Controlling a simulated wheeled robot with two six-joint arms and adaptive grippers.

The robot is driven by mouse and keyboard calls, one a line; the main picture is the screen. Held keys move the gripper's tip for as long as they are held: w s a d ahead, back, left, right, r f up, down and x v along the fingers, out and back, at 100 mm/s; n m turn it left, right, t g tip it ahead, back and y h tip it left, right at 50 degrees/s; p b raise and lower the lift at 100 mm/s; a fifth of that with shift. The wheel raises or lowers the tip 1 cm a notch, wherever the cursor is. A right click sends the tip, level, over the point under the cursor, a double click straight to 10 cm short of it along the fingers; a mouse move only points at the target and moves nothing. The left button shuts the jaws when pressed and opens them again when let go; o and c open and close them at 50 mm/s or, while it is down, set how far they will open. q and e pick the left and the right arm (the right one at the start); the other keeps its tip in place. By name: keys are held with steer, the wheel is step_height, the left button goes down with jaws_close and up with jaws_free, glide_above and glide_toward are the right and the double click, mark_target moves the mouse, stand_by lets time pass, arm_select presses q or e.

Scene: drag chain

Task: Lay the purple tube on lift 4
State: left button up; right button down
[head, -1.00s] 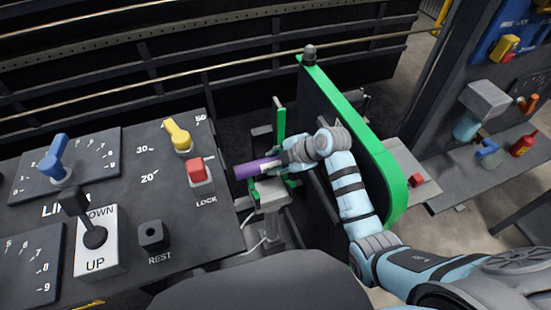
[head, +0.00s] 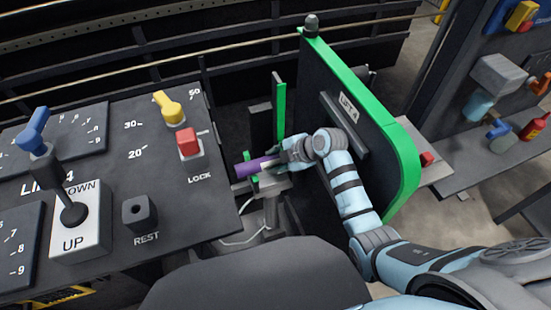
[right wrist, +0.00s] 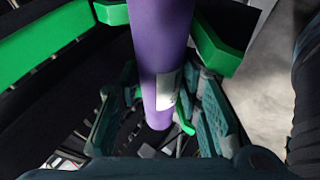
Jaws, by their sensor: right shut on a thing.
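The purple tube (head: 252,166) lies roughly level at lift 4, just above or on its grey support (head: 275,184); I cannot tell whether it touches. My right gripper (head: 284,160) is shut on the tube near its right part. In the right wrist view the tube (right wrist: 160,60), with a pale label, runs between the two teal fingers (right wrist: 163,115). Green lift parts (right wrist: 220,50) show on both sides of it. The green-edged side plate (head: 350,115), labelled LIFT 4, stands right of the gripper. My left gripper is not in view.
A shelf (head: 480,150) with bottles stands at right.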

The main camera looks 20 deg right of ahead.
steer(key=c, duration=1.1)
jaws_free()
steer(key=shift+o, duration=0.2)
step_height(320, 180, up, 10)
steer(key=shift+r, duration=0.1)
steer(key=shift+s, duration=0.1)
